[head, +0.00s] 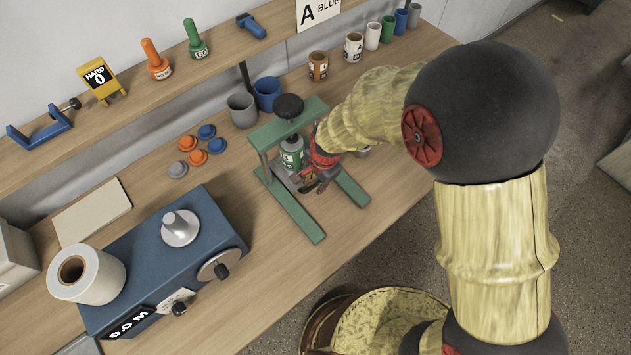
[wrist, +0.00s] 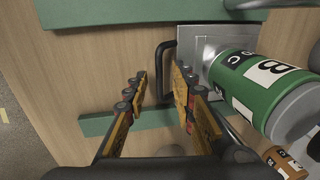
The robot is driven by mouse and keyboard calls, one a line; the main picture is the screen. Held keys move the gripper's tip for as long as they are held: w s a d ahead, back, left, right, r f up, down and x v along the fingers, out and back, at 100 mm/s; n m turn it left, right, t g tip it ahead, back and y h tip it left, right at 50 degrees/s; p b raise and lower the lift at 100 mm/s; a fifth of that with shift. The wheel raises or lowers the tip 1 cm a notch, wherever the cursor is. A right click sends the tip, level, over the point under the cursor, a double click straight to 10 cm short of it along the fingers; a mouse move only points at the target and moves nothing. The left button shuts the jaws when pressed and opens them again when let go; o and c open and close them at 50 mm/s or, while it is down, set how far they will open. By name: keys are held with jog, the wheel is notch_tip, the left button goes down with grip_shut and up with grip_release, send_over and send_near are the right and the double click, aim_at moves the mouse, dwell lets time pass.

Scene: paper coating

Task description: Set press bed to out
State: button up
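The press (head: 300,118) is a green frame with a black knob on top and two green rails (head: 303,218) reaching toward the front of the bench. Its bed is a grey metal plate (wrist: 203,40) with a black bar handle (wrist: 162,58) on its edge, seen in the wrist view. A green-and-white labelled can (head: 291,152) is at the bed under the press; it also shows in the wrist view (wrist: 262,90). My gripper (wrist: 157,82) is open, its fingers on either side of the handle's line. I cannot tell whether they touch it. My arm partly hides the bed in the head view.
A blue machine (head: 150,250) with a paper roll (head: 88,275) stands left. Grey (head: 241,108) and blue (head: 267,93) cups stand behind the press. Several discs (head: 197,157) lie left of it. Bench space between machine and press is clear.

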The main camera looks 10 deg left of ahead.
jog(key=shift+c, duration=0.8)
grip_shut()
jog(key=shift+s, duration=0.1)
